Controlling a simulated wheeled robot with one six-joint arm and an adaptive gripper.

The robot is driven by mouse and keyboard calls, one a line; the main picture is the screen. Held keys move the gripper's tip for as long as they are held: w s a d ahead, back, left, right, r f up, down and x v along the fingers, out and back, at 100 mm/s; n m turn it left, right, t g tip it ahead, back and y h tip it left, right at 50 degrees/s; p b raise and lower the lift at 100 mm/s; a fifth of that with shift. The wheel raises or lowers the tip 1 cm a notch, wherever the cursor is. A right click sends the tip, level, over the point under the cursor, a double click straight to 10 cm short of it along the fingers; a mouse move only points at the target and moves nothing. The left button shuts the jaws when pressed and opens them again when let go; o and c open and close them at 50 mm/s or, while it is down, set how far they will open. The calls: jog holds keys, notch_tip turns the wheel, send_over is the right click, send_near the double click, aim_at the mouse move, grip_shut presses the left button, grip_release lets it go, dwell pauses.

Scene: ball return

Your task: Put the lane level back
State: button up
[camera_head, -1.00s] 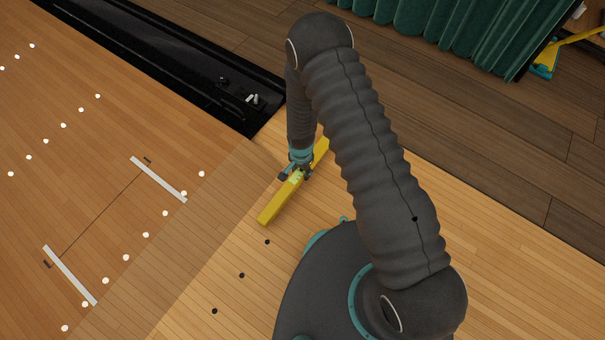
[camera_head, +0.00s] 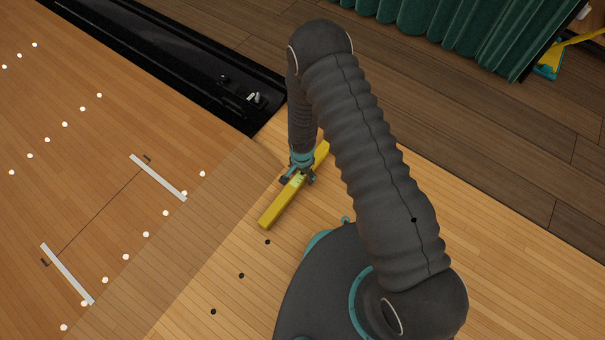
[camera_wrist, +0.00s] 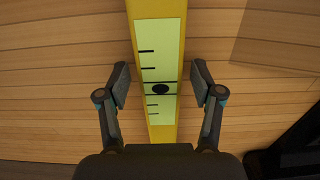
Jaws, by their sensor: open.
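The lane level (camera_head: 275,209) is a long yellow bar lying on the light wooden floor, just right of the lane's darker strip. In the wrist view the level (camera_wrist: 143,8) runs up the picture, with a pale green scale and a dark round bubble mark at its middle. My gripper (camera_head: 298,179) is over the middle of the level, pointing down. In the wrist view my gripper (camera_wrist: 160,84) is open, with one finger on each side of the level and a gap on both sides. The level's far part is partly hidden by my arm.
Two white marker strips (camera_head: 158,178) with a thin line between them lie on the lane at left. A black gutter (camera_head: 180,60) runs along the lane's far side. A green curtain (camera_head: 450,35) hangs at the back. A yellow and teal object (camera_head: 547,70) stands at top right.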

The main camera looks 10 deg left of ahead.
jog(key=w+d+r+n+t+p, duration=0.1)
jog(key=w+d+r, duration=0.1)
jog(key=r, duration=1.2)
jog(key=w+d+r+p, duration=0.1)
jog(key=w+d+r, duration=0.2)
jog(key=r, duration=1.1)
jog(key=s+d+r+n+t+y, duration=0.1)
jog(key=d+r, duration=0.3)
jog(key=r, duration=0.4)
jog(key=s+d+r+t, duration=0.1)
jog(key=d+r, duration=0.4)
jog(key=r, duration=0.3)
jog(key=s+d+r+n+t, duration=0.1)
jog(key=s+d+r, duration=0.5)
jog(key=s+r, duration=0.2)
jog(key=s+d+r+n+t+h, duration=0.1)
jog(key=s+d+r, duration=0.6)
jog(key=s, duration=0.3)
jog(key=shift+d+r+n+t, duration=0.3)
jog(key=shift+r, duration=0.2)
jog(key=shift+s, duration=0.1)
jog(key=shift+c, duration=0.2)
